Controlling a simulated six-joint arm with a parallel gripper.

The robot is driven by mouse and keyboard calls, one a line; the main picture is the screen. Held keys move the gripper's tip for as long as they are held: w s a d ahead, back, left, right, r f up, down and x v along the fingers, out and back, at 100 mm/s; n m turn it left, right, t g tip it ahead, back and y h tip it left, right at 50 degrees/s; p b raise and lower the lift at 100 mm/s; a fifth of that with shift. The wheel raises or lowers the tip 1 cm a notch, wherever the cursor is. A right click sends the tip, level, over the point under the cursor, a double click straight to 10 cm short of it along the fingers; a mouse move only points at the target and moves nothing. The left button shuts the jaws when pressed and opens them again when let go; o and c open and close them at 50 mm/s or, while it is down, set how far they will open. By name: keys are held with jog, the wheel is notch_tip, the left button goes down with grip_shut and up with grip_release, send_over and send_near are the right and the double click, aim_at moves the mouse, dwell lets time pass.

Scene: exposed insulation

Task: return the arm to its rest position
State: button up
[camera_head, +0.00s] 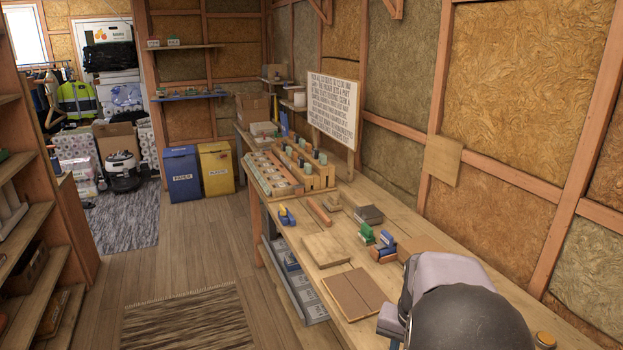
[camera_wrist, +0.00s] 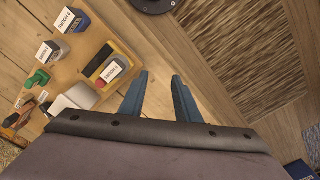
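My gripper (camera_wrist: 160,97) shows in the wrist view as two blue fingers set apart with a clear gap between them. Nothing is held. Wooden bench top and its edge lie beyond the fingertips. In the head view, my arm fills the lower right in grey and black, over the near end of the workbench (camera_head: 403,228); the fingers are mostly hidden there. The wrist view shows a wooden board (camera_wrist: 100,52) with labelled items just left of the fingers.
Blocks, boards and a rack of bottles (camera_head: 303,160) stand along the bench. A lettered sign (camera_head: 334,106) stands behind them against the insulated wall. A blue bin (camera_head: 182,174) and a yellow bin (camera_head: 216,168) stand on the floor. The floor left of the bench is open, with a rug (camera_head: 188,320).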

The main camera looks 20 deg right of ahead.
jog(key=s+a+f+n+b, duration=0.1)
jog(key=s+a+f+n, duration=0.15)
jog(key=a, duration=0.45)
jog(key=s+a+f+n, duration=0.15)
jog(key=a+n, duration=0.25)
jog(key=a, duration=0.4)
jog(key=s+a+f+n+b, duration=0.1)
jog(key=s+a+f+n, duration=0.2)
jog(key=a, duration=0.4)
notch_tip(320, 180, up, 18)
jog(key=w+p, duration=0.2)
jog(key=p, duration=1.6)
jog(key=shift+n, duration=0.25)
notch_tip(320, 180, down, 5)
jog(key=b, duration=0.5)
jog(key=shift+s+f+b, duration=0.15)
jog(key=shift+b, duration=0.15)
